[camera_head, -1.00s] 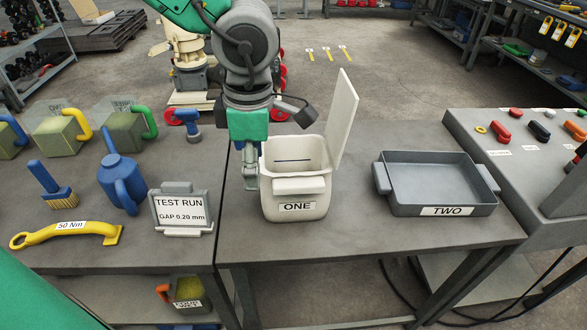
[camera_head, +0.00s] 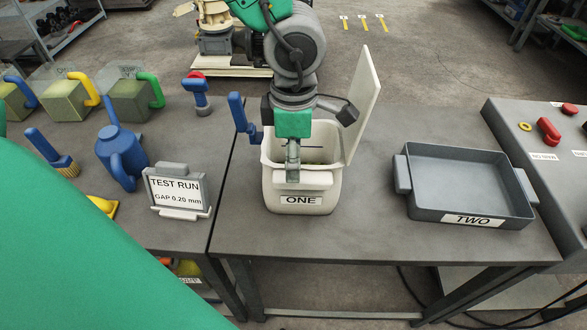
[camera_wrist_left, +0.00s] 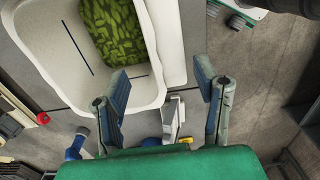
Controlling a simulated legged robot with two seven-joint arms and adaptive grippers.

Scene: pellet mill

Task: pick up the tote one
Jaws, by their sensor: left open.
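Tote one (camera_head: 302,202) is a cream bin labelled ONE on the grey table, with its lid (camera_head: 366,100) standing open on the right. In the left wrist view, the tote's rim and inner wall (camera_wrist_left: 69,68) show at the upper left, with green pellets (camera_wrist_left: 118,35) inside. My left gripper (camera_head: 293,172) points down over the tote's front side, by its front handle. In the left wrist view, the left gripper's fingers (camera_wrist_left: 165,95) are spread apart with nothing held between them. Contact with the handle cannot be told. My right gripper is not in view.
A grey tray labelled TWO (camera_head: 472,219) sits to the right, with clear table between it and the tote. A TEST RUN sign (camera_head: 180,190) and a blue can (camera_head: 122,160) stand to the left. A blue-handled object (camera_head: 238,112) shows behind the tote's left side.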

